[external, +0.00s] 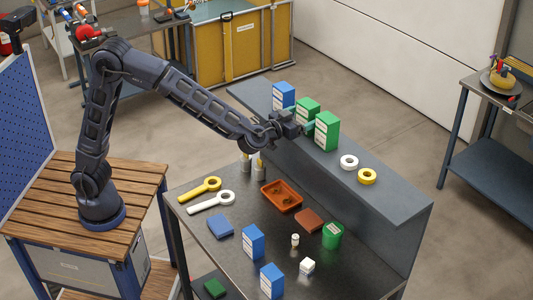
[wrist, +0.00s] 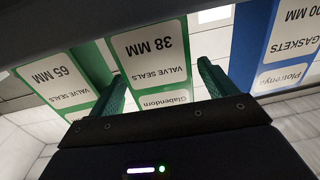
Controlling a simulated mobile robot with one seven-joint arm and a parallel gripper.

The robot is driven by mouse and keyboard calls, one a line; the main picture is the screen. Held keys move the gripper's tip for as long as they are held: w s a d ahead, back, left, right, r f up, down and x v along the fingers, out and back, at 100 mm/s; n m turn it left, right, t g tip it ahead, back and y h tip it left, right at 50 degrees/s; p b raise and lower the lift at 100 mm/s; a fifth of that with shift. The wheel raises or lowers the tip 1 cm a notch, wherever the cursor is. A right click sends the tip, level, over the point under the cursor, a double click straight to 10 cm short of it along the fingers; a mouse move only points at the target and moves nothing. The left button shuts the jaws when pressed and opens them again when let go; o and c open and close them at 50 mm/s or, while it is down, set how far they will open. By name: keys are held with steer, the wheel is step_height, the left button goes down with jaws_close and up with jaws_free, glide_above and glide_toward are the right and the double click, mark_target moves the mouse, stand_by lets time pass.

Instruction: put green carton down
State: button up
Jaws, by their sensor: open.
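Three cartons stand in a row on the raised grey shelf: a blue one (external: 284,95), a middle green one (external: 307,108) and a front green one (external: 327,131). My gripper (external: 307,125) is open at the label side of the middle green carton. In the wrist view, the fingers (wrist: 162,88) lie on either side of the lower part of the "38 MM" valve seals carton (wrist: 155,50). Whether a finger touches it is unclear. The "65 MM" green carton (wrist: 60,80) is close at left and the blue gaskets carton (wrist: 285,50) at right.
The lower bench (external: 200,258) holds an orange tray (external: 268,203), blue cartons (external: 253,243), a green tin (external: 332,240) and two ring-ended tools. The shelf's front end is clear.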

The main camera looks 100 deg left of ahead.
steer(key=s+d+r+m+t+h, duration=0.15)
steer(key=s+d+m+h, duration=0.25)
steer(key=s+d+h, duration=0.55)
steer(key=s+d+r+m+h, duration=0.2)
steer(key=s+d+m+h, duration=0.35)
steer(key=s, duration=0.75)
steer(key=s+f+g, duration=0.3)
steer(key=s+f, duration=0.1)
steer(key=s, duration=0.6)
steer(key=s+f+g+y, duration=0.1)
steer(key=s+f+g, duration=0.2)
steer(key=s, duration=0.7)
steer(key=s+a+f+g, duration=0.1)
steer(key=s+f+g, duration=0.2)
steer(key=s, duration=0.7)
steer(key=shift+s+f+y, duration=0.3)
steer(key=shift+s+f, duration=0.05)
steer(key=shift+f, duration=0.5)
steer(key=shift+c, duration=1.3)
